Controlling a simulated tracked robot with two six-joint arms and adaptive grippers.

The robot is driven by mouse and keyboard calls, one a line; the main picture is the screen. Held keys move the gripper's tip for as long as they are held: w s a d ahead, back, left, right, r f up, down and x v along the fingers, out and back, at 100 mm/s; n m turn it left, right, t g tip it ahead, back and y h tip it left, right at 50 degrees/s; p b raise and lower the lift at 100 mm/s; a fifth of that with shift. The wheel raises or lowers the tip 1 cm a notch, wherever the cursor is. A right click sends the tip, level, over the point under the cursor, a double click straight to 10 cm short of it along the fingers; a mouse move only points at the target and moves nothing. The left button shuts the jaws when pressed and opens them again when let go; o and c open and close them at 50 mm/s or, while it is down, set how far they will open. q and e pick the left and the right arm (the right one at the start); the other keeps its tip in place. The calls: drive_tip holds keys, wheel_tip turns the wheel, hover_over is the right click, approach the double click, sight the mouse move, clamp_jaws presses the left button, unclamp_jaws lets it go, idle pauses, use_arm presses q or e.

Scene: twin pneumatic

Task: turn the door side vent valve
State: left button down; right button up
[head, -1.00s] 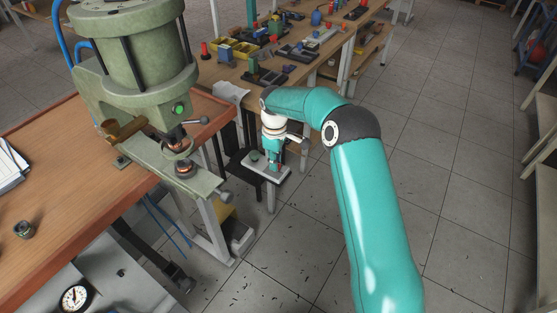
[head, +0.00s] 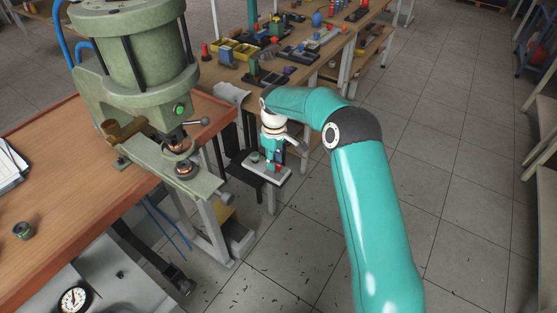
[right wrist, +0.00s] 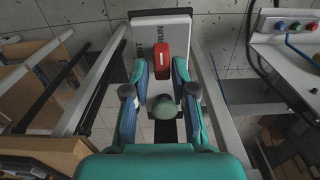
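The valve is a red handle (right wrist: 161,62) on a light panel (right wrist: 178,22) that hangs beside the press bench. The panel has lettering on both sides of the handle; "RUN" is readable on the right. The handle has a white line on it. In the right wrist view my right gripper (right wrist: 161,75) is open, with one finger on each side of the handle and small gaps to it. In the head view my right gripper (head: 275,164) is over the panel (head: 259,176) and partly hides it. My left gripper is not in view.
A green rounded knob (right wrist: 168,108) sits on the panel near the gripper's base. The green press (head: 135,60) and its wooden bench (head: 70,200) stand to the left. A workbench with parts (head: 240,75) is behind.

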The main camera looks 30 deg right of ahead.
drive_tip(key=shift+o, duration=0.8)
drive_tip(key=shift+f, duration=0.1)
drive_tip(key=shift+s, duration=0.15)
wheel_tip(320, 180, up, 12)
drive_tip(key=shift+f, duration=0.1)
